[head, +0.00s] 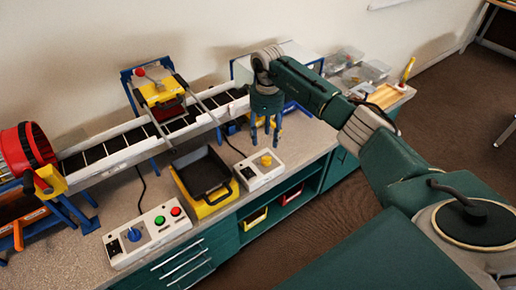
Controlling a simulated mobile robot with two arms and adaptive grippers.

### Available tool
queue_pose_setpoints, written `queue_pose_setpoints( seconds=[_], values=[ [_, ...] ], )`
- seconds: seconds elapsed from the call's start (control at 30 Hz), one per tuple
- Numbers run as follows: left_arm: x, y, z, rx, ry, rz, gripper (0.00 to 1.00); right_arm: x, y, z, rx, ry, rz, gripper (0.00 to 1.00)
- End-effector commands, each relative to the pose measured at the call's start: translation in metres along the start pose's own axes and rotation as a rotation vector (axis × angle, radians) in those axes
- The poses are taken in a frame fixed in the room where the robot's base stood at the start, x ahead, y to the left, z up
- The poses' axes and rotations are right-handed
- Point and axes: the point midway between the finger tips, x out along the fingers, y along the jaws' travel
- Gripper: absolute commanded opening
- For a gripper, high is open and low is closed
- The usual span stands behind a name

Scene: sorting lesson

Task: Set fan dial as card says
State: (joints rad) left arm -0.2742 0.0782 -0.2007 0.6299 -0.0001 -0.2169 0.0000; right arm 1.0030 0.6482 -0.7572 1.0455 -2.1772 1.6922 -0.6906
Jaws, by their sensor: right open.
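A white control box (259,170) with a yellow knob (266,160) stands near the front edge of the bench. A second white control box (147,236) to the left has a blue dial (134,234), a green button and a red button. I cannot tell from labels which dial is the fan's, and no card is readable. My right gripper (264,138) points down, open and empty, above and just behind the yellow knob, apparently not touching it. My left gripper is not in view.
A conveyor (130,138) with a yellow-and-red unit (162,92) over it runs along the back. A red drum (24,148) stands at the left. A black-and-yellow bin (203,203) sits between the control boxes. Clear trays (372,70) are at the right.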

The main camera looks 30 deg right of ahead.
Motion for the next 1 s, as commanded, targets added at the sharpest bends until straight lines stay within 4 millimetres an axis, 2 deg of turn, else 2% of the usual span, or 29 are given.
queue_pose_setpoints(
  seconds=[0.13, 0.3, 0.43, 0.57, 0.8, 1.0],
  values=[
    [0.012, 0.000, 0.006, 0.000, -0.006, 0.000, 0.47, 0.017, 0.000, -0.001, -0.001, 0.005, 0.001, 0.47],
    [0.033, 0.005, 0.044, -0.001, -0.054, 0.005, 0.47, 0.050, 0.001, -0.001, 0.000, 0.003, 0.002, 0.47],
    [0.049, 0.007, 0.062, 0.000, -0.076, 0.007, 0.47, 0.075, 0.001, -0.001, 0.000, 0.002, 0.002, 0.47],
    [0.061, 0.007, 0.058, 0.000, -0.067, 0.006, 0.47, 0.094, 0.000, -0.001, 0.000, 0.002, 0.001, 0.47],
    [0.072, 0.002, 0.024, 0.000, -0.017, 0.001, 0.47, 0.108, 0.000, -0.001, 0.000, 0.001, 0.000, 0.47],
    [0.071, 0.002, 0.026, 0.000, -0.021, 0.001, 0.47, 0.107, 0.000, -0.001, 0.000, 0.002, 0.000, 0.47]
  ],
)
